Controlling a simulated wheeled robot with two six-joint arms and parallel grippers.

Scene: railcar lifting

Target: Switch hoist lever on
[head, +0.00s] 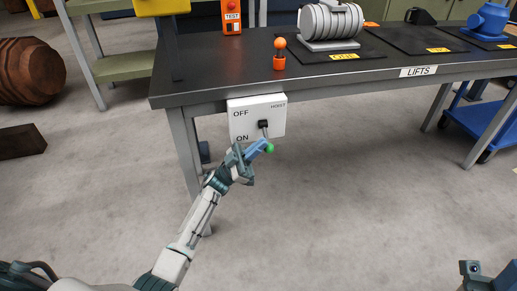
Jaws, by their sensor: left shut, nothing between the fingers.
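The white hoist switch box (243,117) hangs on the front of the dark workbench, with OFF at its upper left and ON at its lower left. Its lever has a black pivot (263,124) and a green knob (270,149). The lever points down, with the knob at about the level of the ON label or just below it. My left gripper (262,146) is shut, with its blue fingertips right at the knob. I cannot tell whether they touch it. The gripper hides part of the lever and the box's lower edge.
A brown barrel (30,70) is at left. The floor in front is clear.

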